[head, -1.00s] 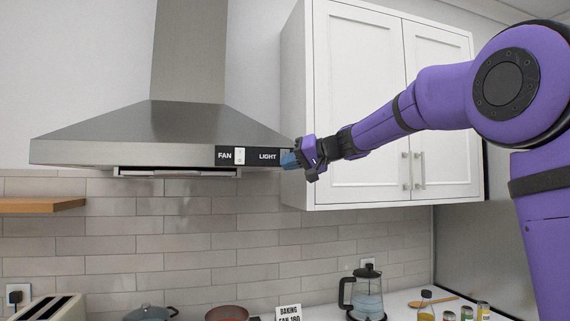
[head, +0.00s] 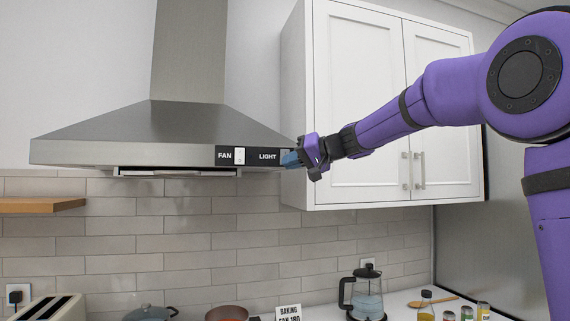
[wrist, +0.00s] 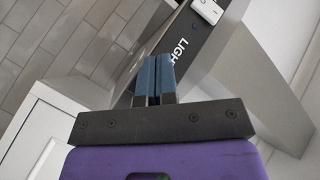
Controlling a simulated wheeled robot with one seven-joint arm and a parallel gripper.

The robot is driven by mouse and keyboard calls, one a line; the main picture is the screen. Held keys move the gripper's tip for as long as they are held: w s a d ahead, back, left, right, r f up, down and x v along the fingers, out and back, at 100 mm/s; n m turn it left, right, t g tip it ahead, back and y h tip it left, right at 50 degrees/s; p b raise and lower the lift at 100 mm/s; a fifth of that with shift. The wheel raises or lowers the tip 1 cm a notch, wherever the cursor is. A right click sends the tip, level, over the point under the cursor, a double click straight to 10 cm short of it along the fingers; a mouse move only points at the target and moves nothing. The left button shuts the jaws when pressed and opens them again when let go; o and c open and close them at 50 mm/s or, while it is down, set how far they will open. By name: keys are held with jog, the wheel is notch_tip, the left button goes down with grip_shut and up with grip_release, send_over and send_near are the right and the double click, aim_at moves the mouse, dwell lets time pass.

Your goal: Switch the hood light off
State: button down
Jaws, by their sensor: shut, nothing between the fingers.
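The range hood (head: 130,140) is grey metal with a black control strip (head: 228,156) at the right of its front edge. The strip reads FAN and LIGHT, and a white fan switch (head: 239,156) sits between the words. In the wrist view the LIGHT label (wrist: 181,50) shows beside the fingers, and the fan switch (wrist: 207,10) is at the top. The light switch is mostly or wholly hidden by my gripper (head: 290,160). My gripper's blue fingers (wrist: 153,78) are shut and empty, at the strip's right end. I cannot tell whether they touch it.
A white wall cabinet (head: 365,100) stands right of the hood, close behind my gripper. Below are a tiled wall, a glass kettle (head: 366,295), a toaster (head: 50,307), pots and several jars. A wooden shelf (head: 40,205) is at left. Air in front of the hood is free.

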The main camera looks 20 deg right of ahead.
jog(key=shift+s, duration=0.1)
jog(key=shift+s+r, duration=0.2)
jog(key=shift+s, duration=1)
jog(key=shift+s+r, duration=0.15)
jog(key=shift+s, duration=1.05)
jog(key=s+d+f+g+h, duration=0.2)
jog(key=s+f+h, duration=0.3)
jog(key=s+f, duration=0.8)
jog(key=s+d+f+g+h, duration=0.3)
jog(key=s+f+h, duration=0.3)
jog(key=s+f, duration=0.7)
jog(key=s+d, duration=0.1)
jog(key=s, duration=0.8)
jog(key=shift+d+f+m, duration=0.25)
jog(key=shift+f+m, duration=0.15)
jog(key=shift+s, duration=0.1)
